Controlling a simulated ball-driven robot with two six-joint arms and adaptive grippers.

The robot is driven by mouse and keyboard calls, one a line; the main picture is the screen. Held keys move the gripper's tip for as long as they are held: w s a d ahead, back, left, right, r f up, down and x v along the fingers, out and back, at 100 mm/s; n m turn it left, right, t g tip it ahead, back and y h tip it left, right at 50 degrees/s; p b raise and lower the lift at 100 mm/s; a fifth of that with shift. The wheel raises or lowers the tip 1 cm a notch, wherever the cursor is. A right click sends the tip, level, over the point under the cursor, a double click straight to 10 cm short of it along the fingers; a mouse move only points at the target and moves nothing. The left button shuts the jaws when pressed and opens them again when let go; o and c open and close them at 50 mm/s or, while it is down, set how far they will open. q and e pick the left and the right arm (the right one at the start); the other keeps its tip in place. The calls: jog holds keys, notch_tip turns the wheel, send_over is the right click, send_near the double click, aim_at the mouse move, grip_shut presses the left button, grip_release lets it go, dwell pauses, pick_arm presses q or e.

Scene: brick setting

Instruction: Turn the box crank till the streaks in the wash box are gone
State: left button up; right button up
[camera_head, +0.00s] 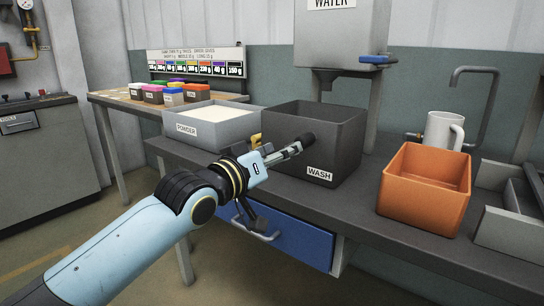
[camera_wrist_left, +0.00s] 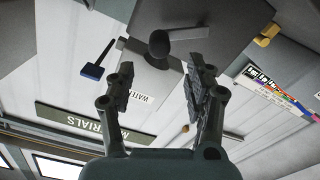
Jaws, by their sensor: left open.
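The dark grey wash box (camera_head: 345,150) stands on the bench with a WASH label on its front. Its inside is only partly visible, and I cannot make out streaks. The box crank shows as a black knob (camera_head: 306,138) at the box front; in the left wrist view the dark knob (camera_wrist_left: 160,43) sits on a short dark rod. My left gripper (camera_head: 287,152) is in front of the box, close to the knob. In the left wrist view its fingers (camera_wrist_left: 160,70) are spread, with the knob beyond and between the tips. My right gripper is not in view.
A grey powder tray (camera_head: 212,132) stands left of the wash box. An orange bin (camera_head: 424,190) and a white mug (camera_head: 440,130) are to the right. A water tank (camera_head: 340,40) with a blue lever (camera_head: 377,60) stands behind. A blue drawer (camera_head: 290,240) is below.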

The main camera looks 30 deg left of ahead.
aim_at(303, 142)
pick_arm(q)
jog(key=s, duration=0.2)
jog(key=shift+s+a, duration=0.1)
jog(key=shift+s, duration=0.25)
jog(key=w+m, duration=0.1)
jog(key=w, duration=0.2)
jog(key=w+m+p, duration=0.1)
jog(key=w, duration=0.3)
jog(key=w+d+m+p, duration=0.1)
jog(key=w, duration=0.2)
jog(key=shift+w+f+m, duration=0.2)
jog(key=shift+m, duration=0.2)
jog(key=shift+w, duration=0.55)
jog(key=shift+r, duration=0.1)
